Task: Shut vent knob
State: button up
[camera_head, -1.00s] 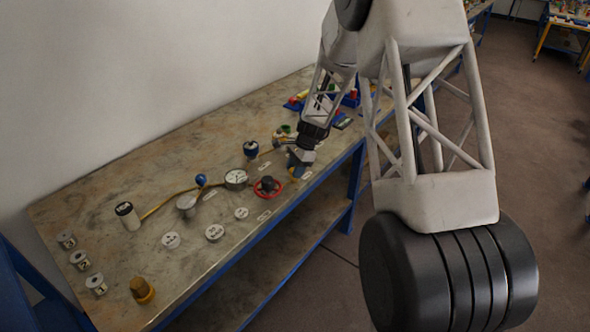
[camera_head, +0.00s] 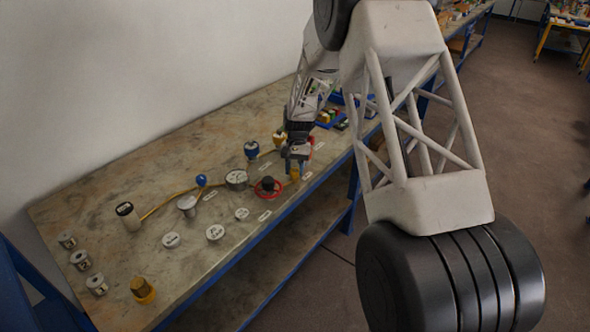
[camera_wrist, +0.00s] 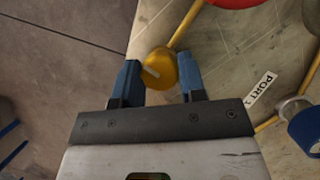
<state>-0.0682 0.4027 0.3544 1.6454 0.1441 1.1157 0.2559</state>
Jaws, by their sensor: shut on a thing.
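A yellow knob (camera_wrist: 158,70) with a pale line on its face sits between the blue fingers of my gripper (camera_wrist: 159,76) in the wrist view. The fingers touch it from both sides. It stands at the end of a yellow pipe, near the bench edge. In the head view my gripper (camera_head: 296,160) comes down over the knob (camera_head: 294,174), partly hiding it. Whether this knob is the vent knob I cannot tell, as no label on it is readable.
A red handwheel (camera_head: 268,188) stands just left of my gripper, with a gauge (camera_head: 236,180) beyond it. A blue-topped fitting (camera_head: 251,150) is behind. A white label (camera_wrist: 261,88) lies nearby. Several round pieces stand at the bench's near end; the floor lies right of the bench.

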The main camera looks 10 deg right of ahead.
jog(key=shift+n+h, duration=0.6)
jog(key=shift+n, duration=1)
jog(key=o, duration=0.9)
jog(key=shift+r, duration=0.1)
jog(key=v, duration=0.7)
jog(key=shift+w+r, duration=0.25)
